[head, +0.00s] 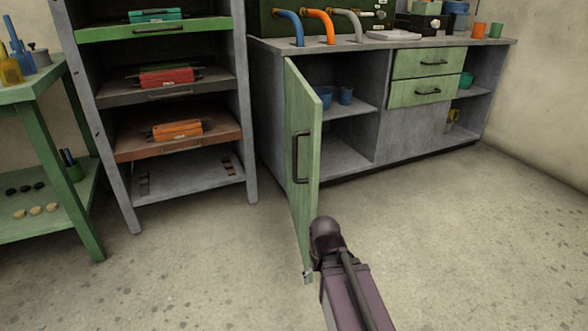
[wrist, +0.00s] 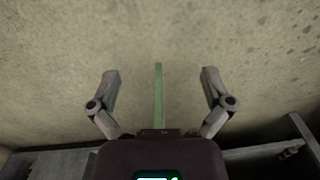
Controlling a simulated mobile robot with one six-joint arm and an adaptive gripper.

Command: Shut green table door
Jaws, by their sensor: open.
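The green table door (head: 303,150) stands swung open from the left part of the grey counter (head: 350,145), with a dark vertical handle (head: 300,157) on its face. In the wrist view the door (wrist: 158,95) shows as a thin green edge between my spread fingers, with room on both sides. My gripper (wrist: 160,82) is open and holds nothing. In the head view my gripper (head: 309,276) is by the door's lower free edge, mostly hidden behind my wrist. I cannot tell whether a finger touches the door.
Blue cups (head: 345,95) stand on the shelf inside the open compartment. Two green drawers (head: 420,63) are to the right. A grey rack (head: 248,110) with coloured trays stands left of the door, and a green side table (head: 80,200) further left. The floor in front is clear.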

